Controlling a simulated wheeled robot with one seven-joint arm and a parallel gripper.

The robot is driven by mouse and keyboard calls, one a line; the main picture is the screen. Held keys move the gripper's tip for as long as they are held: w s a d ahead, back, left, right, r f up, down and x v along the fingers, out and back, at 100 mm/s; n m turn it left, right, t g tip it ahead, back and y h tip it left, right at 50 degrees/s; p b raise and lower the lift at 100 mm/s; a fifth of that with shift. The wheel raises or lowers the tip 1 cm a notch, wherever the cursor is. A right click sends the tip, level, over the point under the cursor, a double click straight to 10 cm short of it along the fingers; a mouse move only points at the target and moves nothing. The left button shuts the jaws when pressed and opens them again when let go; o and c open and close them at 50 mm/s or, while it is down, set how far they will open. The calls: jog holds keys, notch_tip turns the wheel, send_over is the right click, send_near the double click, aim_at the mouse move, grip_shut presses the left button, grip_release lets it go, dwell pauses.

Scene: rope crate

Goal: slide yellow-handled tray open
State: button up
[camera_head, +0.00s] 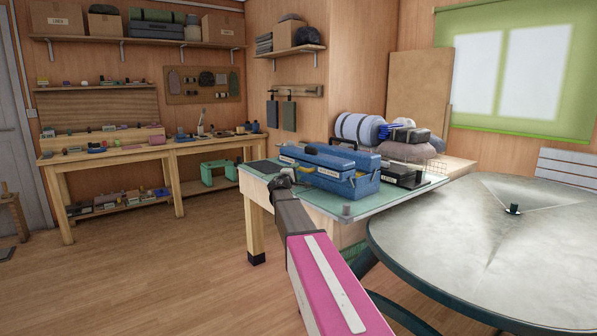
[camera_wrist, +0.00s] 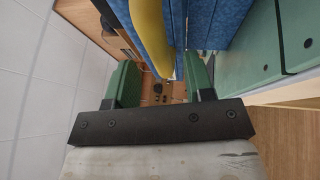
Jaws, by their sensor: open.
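A blue toolbox (camera_head: 345,187) stands on the green-topped table (camera_head: 300,201). In the wrist view a curved yellow handle (camera_wrist: 152,35) runs down from the top edge beside blue ribbed walls (camera_wrist: 200,20), which look like part of the toolbox and its tray. My gripper (camera_wrist: 160,88) is open, its two green fingers apart. The lower end of the handle shows in the gap between the fingers, and no contact is visible. In the head view my gripper (camera_head: 279,181) is at the near left side of the toolbox; its fingers and the yellow handle are not clear there.
A black case (camera_head: 397,180), blue rolls (camera_head: 358,128) and bags (camera_head: 405,150) crowd the table behind the toolbox. A large round grey table (camera_head: 490,240) is at the right. A wooden workbench (camera_head: 160,147) lines the left wall. The wooden floor (camera_head: 150,270) at the left is clear.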

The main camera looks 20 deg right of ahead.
jog(key=v, duration=0.7)
jog(key=shift+s+f, duration=0.1)
jog(key=s+a+f+m+g+y, duration=0.1)
jog(key=s+f+m+g+y, duration=0.55)
jog(key=s+f, duration=1.6)
jog(key=s+a+f+m+g+y, duration=0.1)
jog(key=s+a+f+g+y, duration=0.1)
jog(key=s+a+f, duration=0.2)
jog(key=s+a+f+m+g+y, duration=0.1)
jog(key=s+a+f+g+y, duration=0.2)
jog(key=s, duration=0.5)
jog(key=s+a+f+m+g+y, duration=0.1)
jog(key=s+a+f+g+y, duration=0.1)
jog(key=s, duration=0.5)
notch_tip(320, 180, down, 3)
jog(key=a+g, duration=0.1)
jog(key=a, duration=0.2)
jog(key=shift+r, duration=0.2)
